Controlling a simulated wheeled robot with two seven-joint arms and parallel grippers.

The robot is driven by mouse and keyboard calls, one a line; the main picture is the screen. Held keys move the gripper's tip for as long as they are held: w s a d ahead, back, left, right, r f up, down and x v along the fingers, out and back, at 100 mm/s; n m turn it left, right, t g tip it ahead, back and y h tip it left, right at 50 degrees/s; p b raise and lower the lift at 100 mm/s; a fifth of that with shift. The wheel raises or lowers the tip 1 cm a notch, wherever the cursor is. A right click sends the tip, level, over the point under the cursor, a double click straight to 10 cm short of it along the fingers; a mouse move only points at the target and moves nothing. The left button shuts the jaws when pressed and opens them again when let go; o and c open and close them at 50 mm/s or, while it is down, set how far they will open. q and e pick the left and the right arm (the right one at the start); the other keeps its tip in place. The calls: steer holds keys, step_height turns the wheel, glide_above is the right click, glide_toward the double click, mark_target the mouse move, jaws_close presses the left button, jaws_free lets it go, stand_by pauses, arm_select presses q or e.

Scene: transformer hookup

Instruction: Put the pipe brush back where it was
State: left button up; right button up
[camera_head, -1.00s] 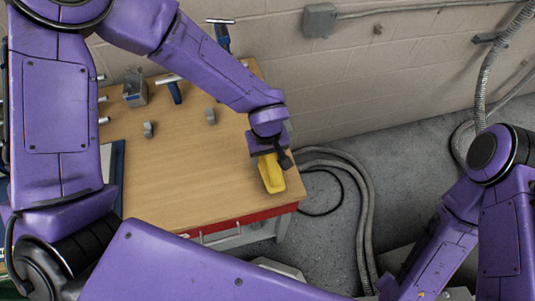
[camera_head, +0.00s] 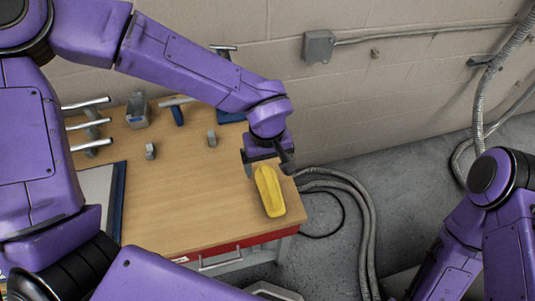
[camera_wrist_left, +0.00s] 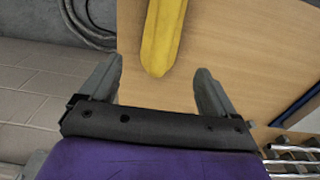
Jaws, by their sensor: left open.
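A yellow elongated object (camera_head: 268,191), which may be the pipe brush or its holder, lies near the right edge of the wooden workbench (camera_head: 190,215). No bristles show on it. My left gripper (camera_head: 266,168) is open just behind and above its far end. In the left wrist view the yellow object (camera_wrist_left: 162,35) lies ahead of and between the open fingers (camera_wrist_left: 160,85), apart from both. Nothing is in the jaws. My right arm shows at the lower right, but its gripper is out of view.
Two small grey clamps (camera_head: 150,151) (camera_head: 212,139) stand on the bench. A grey metal box (camera_head: 138,111), a blue-handled tool (camera_head: 178,114) and metal rods (camera_head: 90,127) sit toward the back left. Grey hoses (camera_head: 350,185) run past the bench's right side. The bench middle is clear.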

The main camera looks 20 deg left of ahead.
arm_select(q)
step_height(320, 180, up, 4)
steer(key=shift+r, duration=0.1)
stand_by(1.3)
